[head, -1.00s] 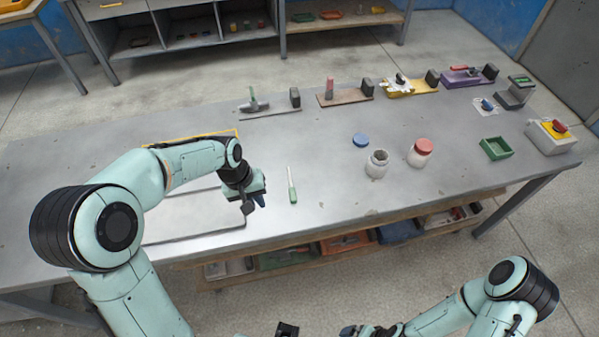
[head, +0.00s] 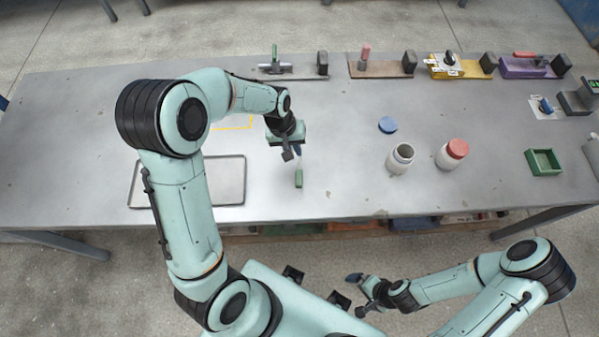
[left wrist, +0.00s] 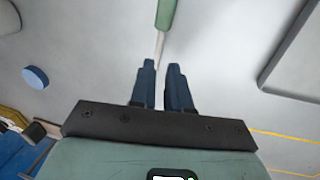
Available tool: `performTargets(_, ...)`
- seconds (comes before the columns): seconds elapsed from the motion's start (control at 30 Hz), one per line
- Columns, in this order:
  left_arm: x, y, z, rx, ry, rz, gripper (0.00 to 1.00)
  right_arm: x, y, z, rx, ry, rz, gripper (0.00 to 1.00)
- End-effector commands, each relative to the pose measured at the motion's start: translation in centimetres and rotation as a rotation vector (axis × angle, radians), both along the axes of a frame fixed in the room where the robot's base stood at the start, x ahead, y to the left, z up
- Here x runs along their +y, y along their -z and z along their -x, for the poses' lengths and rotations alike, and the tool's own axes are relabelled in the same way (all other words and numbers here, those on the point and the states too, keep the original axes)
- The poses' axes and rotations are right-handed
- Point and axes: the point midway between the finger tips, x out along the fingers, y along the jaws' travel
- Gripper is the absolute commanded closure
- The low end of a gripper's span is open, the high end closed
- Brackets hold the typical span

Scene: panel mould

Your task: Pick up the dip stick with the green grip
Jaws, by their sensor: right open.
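The dip stick with the green grip (head: 299,179) lies on the grey table, its grip towards the front edge. My left gripper (head: 293,153) is above its far part and hides most of the pale shaft in the head view. In the left wrist view the green grip (left wrist: 166,14) is at the top, and the pale shaft runs down towards the gap between the fingers (left wrist: 162,68). My right gripper (head: 358,292) is open and empty, off the table's front edge.
A shallow grey tray (head: 226,181) lies left of the stick. An open white jar (head: 399,158), a red-lidded jar (head: 452,154), a blue lid (head: 388,125) and a green box (head: 543,162) are to the right. Several fixtures line the back edge.

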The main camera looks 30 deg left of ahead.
Motion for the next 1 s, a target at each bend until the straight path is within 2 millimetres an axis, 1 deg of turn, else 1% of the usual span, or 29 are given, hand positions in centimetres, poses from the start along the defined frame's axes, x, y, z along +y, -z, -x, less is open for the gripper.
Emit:
performTargets(0.03, -0.1, 0.5, 0.0, 0.002, 0.0, 0.0, 0.83, 0.0, 0.1, 0.0, 0.0, 0.0, 0.0, 0.0)
performTargets(0.17, -0.2, 1.2, -0.1, 0.002, -0.001, 0.0, 0.83, 0.0, 0.0, 0.0, 0.0, 0.0, 0.0, 0.0)
performTargets(0.4, -1.0, 4.6, -0.3, 0.003, 0.0, 0.001, 0.83, 0.0, -0.1, -0.1, -0.002, 0.0, 0.0, 0.0)
performTargets(0.5, -1.1, 5.5, -0.5, 0.002, -0.001, 0.0, 0.83, 0.0, -0.1, -0.1, -0.001, -0.001, 0.0, 0.0)
performTargets(0.6, -1.2, 5.9, -0.5, 0.0, 0.0, 0.0, 0.83, 0.0, 0.0, -0.1, -0.001, -0.001, 0.0, 0.0)
performTargets(0.77, -1.2, 5.8, -0.5, -0.001, 0.0, 0.0, 0.83, 0.0, -0.1, -0.1, -0.001, -0.001, 0.0, 0.0)
performTargets(0.8, -1.2, 5.8, -0.5, -0.001, 0.0, 0.0, 0.9, 0.0, -0.1, -0.1, -0.001, -0.001, 0.0, 0.0)
performTargets(0.83, -1.2, 5.8, -0.5, -0.001, 0.0, 0.0, 1.0, 0.0, -0.1, -0.1, -0.001, -0.001, 0.0, 0.0)
performTargets(1.0, -1.2, 5.8, -0.6, -0.001, 0.0, 0.0, 1.0, 0.0, -0.1, -0.1, -0.001, -0.001, 0.0, 0.0)
